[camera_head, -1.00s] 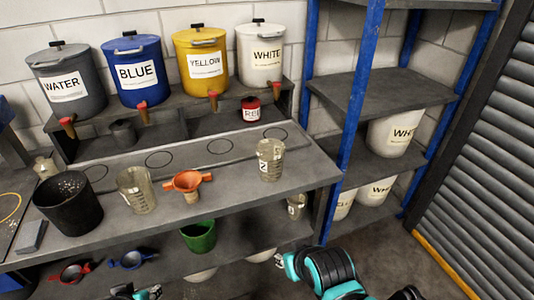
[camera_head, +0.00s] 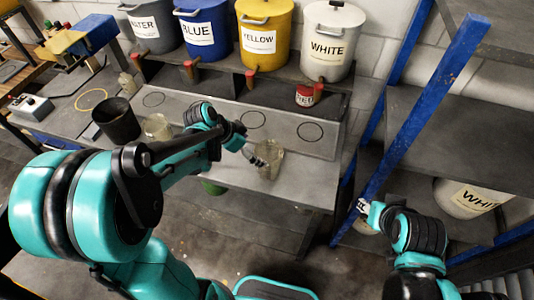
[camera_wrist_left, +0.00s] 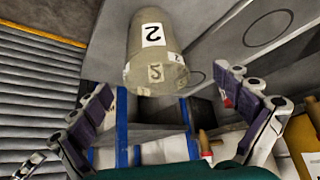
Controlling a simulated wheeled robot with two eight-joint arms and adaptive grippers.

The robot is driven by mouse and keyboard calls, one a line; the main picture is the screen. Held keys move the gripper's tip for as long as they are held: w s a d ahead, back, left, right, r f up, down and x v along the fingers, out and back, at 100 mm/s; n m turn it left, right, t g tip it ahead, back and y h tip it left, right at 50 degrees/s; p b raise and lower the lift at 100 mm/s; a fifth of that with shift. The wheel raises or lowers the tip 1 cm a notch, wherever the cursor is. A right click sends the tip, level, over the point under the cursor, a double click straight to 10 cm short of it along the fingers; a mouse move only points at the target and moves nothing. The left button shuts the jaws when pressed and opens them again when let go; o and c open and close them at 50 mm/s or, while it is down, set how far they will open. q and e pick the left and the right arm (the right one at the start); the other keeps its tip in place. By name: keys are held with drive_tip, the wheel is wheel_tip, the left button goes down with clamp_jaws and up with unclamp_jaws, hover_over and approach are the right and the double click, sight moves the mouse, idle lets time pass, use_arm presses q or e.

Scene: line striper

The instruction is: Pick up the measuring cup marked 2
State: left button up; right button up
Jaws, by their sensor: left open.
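The measuring cup marked 2 (camera_head: 270,160) is a translucent beige cup near the front edge of the worktop. In the left wrist view the cup (camera_wrist_left: 152,40) shows a white label with a 2, beyond the fingers. My left gripper (camera_head: 254,156) is just left of it. The left wrist view shows the gripper (camera_wrist_left: 166,84) with fingers spread wide and nothing between the pads. A second measuring cup (camera_head: 158,127) stands farther left, partly beside my arm. My right gripper (camera_head: 367,209) is low by the blue shelf post; its finger opening is too small to tell.
Grey, blue, yellow (camera_head: 266,22) and white (camera_head: 328,48) paint buckets stand on the back riser. A small red can (camera_head: 306,95) sits below them. A black bucket (camera_head: 117,121) is left. A blue rack post (camera_head: 425,110) rises right of the worktop.

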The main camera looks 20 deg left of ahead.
sight(268, 156)
use_arm(q)
drive_tip(key=x, duration=0.2)
drive_tip(key=b+x, duration=0.1)
drive_tip(key=x, duration=0.2)
drive_tip(key=d+b+x, duration=0.1)
drive_tip(key=x, duration=0.2)
drive_tip(key=shift+d+r, duration=0.15)
drive_tip(key=shift+r, duration=0.05)
drive_tip(key=shift+w, duration=0.1)
drive_tip(key=shift+c, duration=0.9)
drive_tip(key=c, duration=1)
use_arm(e)
drive_tip(key=shift+d+f, duration=0.15)
drive_tip(key=shift+f, duration=0.35)
drive_tip(key=shift+d+f, duration=0.15)
drive_tip(key=shift+f, duration=0.35)
